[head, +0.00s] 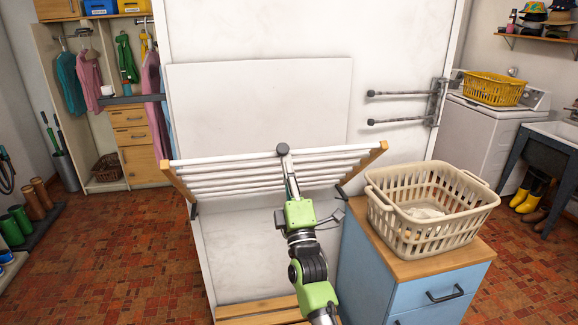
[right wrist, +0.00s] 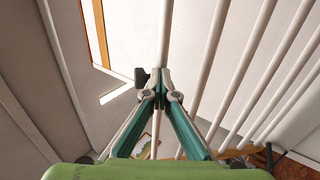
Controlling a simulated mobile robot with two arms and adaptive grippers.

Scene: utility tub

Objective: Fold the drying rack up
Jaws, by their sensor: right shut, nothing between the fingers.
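The drying rack (head: 280,170) is fixed to the white wall panel in the middle of the head view. It has white bars between two wooden side arms and sticks out from the panel, unfolded. A dark knob (head: 282,149) sits at the middle of its bar nearest the top; the knob also shows in the right wrist view (right wrist: 141,77). My right gripper (head: 287,160) is at the rack's middle, just below the knob. In the right wrist view its fingertips (right wrist: 161,88) are together and empty, in front of a white bar. I cannot tell whether they touch it. My left gripper is out of view.
A blue cabinet (head: 402,301) with a beige laundry basket (head: 427,234) stands close to the rack's right. A metal wall arm (head: 400,93) sticks out above it. Wooden slats (head: 258,311) lie low below the rack.

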